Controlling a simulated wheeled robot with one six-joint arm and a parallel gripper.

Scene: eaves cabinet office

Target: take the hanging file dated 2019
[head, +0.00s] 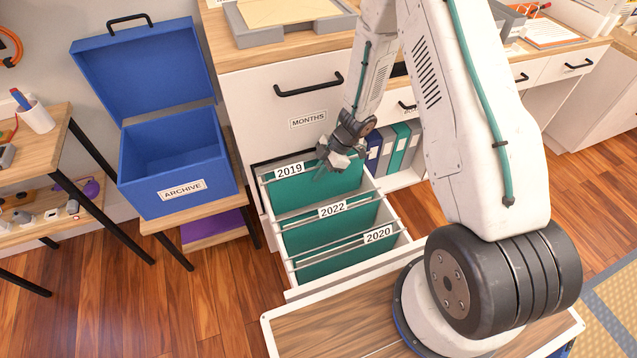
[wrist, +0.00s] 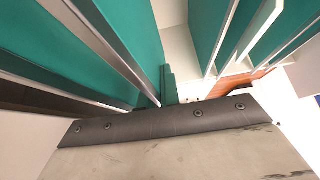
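The hanging file labelled 2019 (head: 315,193) is teal and hangs at the back of the open drawer, its white tag (head: 289,170) near the left end. My gripper (head: 334,164) is at the top of this file, right of the tag. Whether its fingers touch or grip the file's rail is unclear. In the wrist view, teal file sheets and pale rails run close by, and the dark gripper body (wrist: 170,122) hides what lies below it. The 2022 file (head: 325,230) and the 2020 file (head: 340,262) hang nearer the front.
The open blue ARCHIVE box (head: 177,192) stands empty on a small table left of the drawer. The MONTHS drawer (head: 290,115) above is closed. Binders (head: 395,150) stand on a shelf to the right. Floor shows between the drawer and the left shelf.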

